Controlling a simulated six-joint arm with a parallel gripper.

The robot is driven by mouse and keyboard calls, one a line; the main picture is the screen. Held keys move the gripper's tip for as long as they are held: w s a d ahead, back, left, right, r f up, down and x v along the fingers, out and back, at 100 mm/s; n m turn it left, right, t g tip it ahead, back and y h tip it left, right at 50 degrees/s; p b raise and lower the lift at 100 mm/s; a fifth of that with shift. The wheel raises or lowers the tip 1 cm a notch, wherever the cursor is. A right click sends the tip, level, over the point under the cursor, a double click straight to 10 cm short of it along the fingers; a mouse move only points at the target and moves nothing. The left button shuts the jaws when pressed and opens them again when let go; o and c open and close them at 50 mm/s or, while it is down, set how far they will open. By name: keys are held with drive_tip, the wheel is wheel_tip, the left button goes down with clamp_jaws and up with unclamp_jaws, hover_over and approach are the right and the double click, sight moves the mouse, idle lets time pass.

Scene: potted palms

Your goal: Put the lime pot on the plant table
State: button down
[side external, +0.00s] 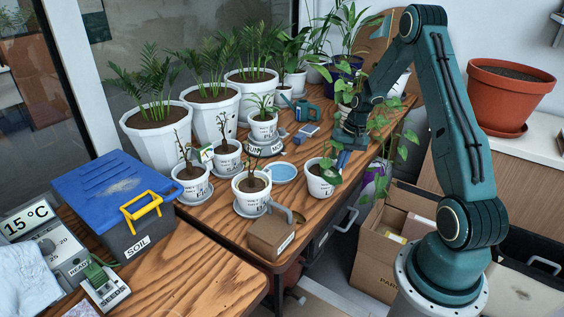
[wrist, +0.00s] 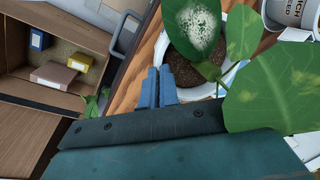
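A small white pot (side external: 320,182) with dark lettering, of which an L can be made out, is at the right edge of the wooden plant table (side external: 215,222). It holds a broad-leaved green plant; I take it as the lime pot. I cannot tell whether its base touches the wood. My gripper (side external: 343,160) points down at its right rim. In the wrist view the blue fingertips (wrist: 158,88) are close together beside the white rim and dark soil (wrist: 185,72). Whether the rim is between them is unclear. Large leaves (wrist: 265,90) hide part of the pot.
An empty blue saucer (side external: 282,173) lies left of the pot. Several small labelled pots stand further left, with large palms (side external: 155,105) behind. A small brown box (side external: 271,238) is at the front corner. An open carton (side external: 385,245) is below the table's right edge.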

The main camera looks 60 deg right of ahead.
drive_tip(key=shift+f, duration=0.15)
drive_tip(key=c, duration=2.1)
unclamp_jaws()
drive_tip(key=shift+f, duration=0.1)
drive_tip(key=o, duration=0.4)
drive_tip(key=shift+s+d+r, duration=0.3)
drive_tip(key=shift+r, duration=1.7)
drive_tip(key=shift+s+d+r, duration=0.3)
drive_tip(key=shift+r, duration=1.75)
drive_tip(key=shift+s+d+r, duration=0.3)
drive_tip(key=shift+r, duration=1.7)
